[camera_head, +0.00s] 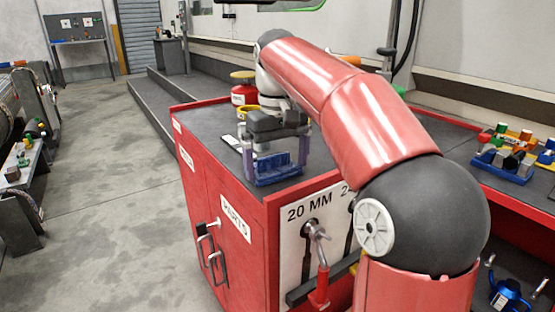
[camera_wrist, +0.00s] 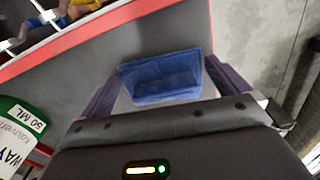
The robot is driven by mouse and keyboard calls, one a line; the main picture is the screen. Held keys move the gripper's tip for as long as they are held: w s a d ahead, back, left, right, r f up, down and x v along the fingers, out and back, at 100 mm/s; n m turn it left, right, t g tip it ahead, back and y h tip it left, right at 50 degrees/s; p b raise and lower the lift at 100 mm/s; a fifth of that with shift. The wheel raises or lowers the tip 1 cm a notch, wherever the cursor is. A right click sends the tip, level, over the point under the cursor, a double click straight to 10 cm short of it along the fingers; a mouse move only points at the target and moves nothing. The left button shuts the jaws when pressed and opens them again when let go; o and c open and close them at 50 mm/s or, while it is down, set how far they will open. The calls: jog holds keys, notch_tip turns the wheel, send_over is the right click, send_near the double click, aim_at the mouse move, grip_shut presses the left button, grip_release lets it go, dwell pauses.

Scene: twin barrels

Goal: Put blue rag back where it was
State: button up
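The blue rag (camera_wrist: 160,78) shows in the wrist view as a folded, box-like blue piece between the two purple fingers of my gripper (camera_wrist: 163,80). Its sides meet both fingers, and the gripper looks shut on it. In the head view the blue rag (camera_head: 274,168) is between the fingertips of my gripper (camera_head: 273,166), low over the grey top near the front corner of the red cabinet (camera_head: 245,215). I cannot tell whether the rag touches the top. The gripper body and fingers hide part of the rag.
A red canister (camera_head: 243,95) and a yellow ring-shaped item (camera_head: 249,112) stand behind my gripper. A second red workbench (camera_head: 490,198) at the right bears a blue tray (camera_head: 503,170) with colourful parts. A green-capped bottle (camera_wrist: 22,118) shows in the wrist view. Open floor lies left.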

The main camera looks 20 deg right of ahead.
aim_at(276, 171)
jog(key=shift+f+b, duration=0.15)
jog(key=shift+b, duration=0.15)
notch_tip(276, 171, up, 8)
jog(key=p, duration=0.2)
jog(key=shift+t+h, duration=0.6)
jog(key=shift+t, duration=0.3)
jog(key=s+a+f, duration=0.1)
jog(key=s, duration=0.1)
jog(key=s+a+f, duration=0.1)
jog(key=s, duration=0.1)
jog(key=s+a+f, duration=0.1)
jog(key=s+f, duration=0.1)
jog(key=s, duration=0.1)
jog(key=shift+s+a+f, duration=0.1)
jog(key=shift+a, duration=0.1)
jog(key=s+d+f+m+t+y, duration=0.1)
jog(key=s+d+f+m+t, duration=0.1)
jog(key=s+f, duration=1.2)
notch_tip(276, 171, down, 3)
jog(key=shift+s+d+r+t, duration=0.15)
jog(key=shift+d+t, duration=0.3)
jog(key=shift+t, duration=0.45)
